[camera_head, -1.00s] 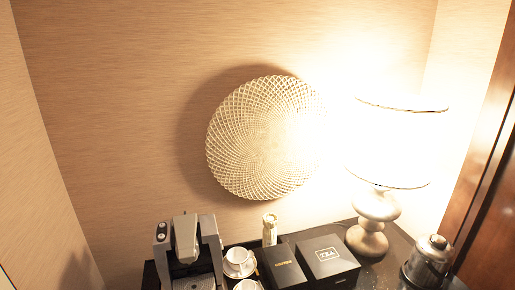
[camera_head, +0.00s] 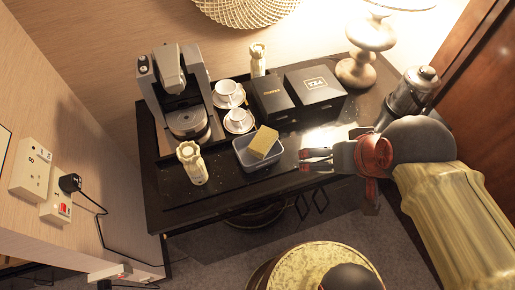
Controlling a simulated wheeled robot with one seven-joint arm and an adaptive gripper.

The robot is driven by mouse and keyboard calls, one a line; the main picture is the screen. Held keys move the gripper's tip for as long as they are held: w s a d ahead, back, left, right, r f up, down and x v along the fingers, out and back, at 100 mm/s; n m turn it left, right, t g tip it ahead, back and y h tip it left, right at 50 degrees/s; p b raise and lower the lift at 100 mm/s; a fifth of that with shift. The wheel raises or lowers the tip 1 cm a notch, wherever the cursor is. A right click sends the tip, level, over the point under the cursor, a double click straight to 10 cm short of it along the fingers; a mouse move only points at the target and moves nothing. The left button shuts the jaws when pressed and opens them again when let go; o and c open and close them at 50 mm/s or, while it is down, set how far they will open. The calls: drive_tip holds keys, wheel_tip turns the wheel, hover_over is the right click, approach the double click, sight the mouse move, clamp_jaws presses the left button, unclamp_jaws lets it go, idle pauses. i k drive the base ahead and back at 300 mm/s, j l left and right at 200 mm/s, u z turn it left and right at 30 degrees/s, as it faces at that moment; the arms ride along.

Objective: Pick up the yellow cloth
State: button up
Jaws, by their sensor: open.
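The yellow cloth (camera_head: 264,141) looks like a small folded yellow block. It sits tilted in a grey-blue open tub (camera_head: 243,163), leaning up over the tub's back right rim. The tub stands near the front edge of the dark counter. My gripper (camera_head: 303,160) is to the right of the tub, at about its height in the picture, with its fingers pointing left. The fingers are open and empty, apart from the tub and the cloth. The lower part of the cloth is hidden inside the tub.
A coffee machine (camera_head: 178,92) stands at the back left, with two white cups (camera_head: 227,89) beside it. Black coffee (camera_head: 272,97) and tea boxes (camera_head: 315,83) stand behind the tub. A pale bottle (camera_head: 191,163) stands left of it. A lamp (camera_head: 366,69) and metal flask (camera_head: 411,92) are at right.

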sight(262, 143)
drive_tip(key=l, duration=0.55)
drive_tip(key=i+l, duration=0.1)
drive_tip(key=l, duration=0.45)
drive_tip(key=l+u, duration=0.65)
drive_tip(key=u, duration=0.15)
drive_tip(key=k+l+u, duration=0.1)
drive_tip(key=l+u, duration=0.3)
drive_tip(key=j, duration=0.1)
